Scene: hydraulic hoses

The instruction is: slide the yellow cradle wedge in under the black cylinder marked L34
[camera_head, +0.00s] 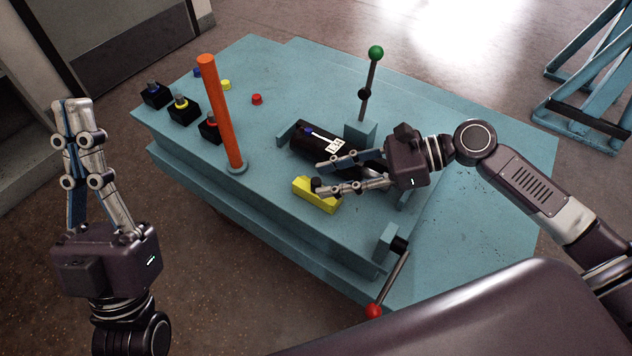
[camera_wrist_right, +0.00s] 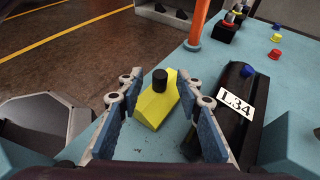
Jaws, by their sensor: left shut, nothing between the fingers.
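The yellow cradle wedge (camera_head: 318,197) lies on the teal bench top, with a black knob on it. The black cylinder (camera_head: 308,148) with a white L34 label lies behind it, apart from it; in the right wrist view the cylinder (camera_wrist_right: 232,92) is right of the wedge (camera_wrist_right: 155,108). My right gripper (camera_head: 318,178) is open, its fingers reaching toward the wedge; in the right wrist view the knob shows between the two fingers (camera_wrist_right: 160,84). Whether they touch it I cannot tell. My left gripper (camera_head: 72,103) is shut and empty, left of the bench.
An orange post (camera_head: 220,115) stands left of the wedge. A green-knobbed lever (camera_head: 370,75) stands behind the cylinder, and a red-knobbed lever (camera_head: 390,285) is at the front right. Several black connector blocks (camera_head: 183,108) line the left end. Bench top around the wedge's left is clear.

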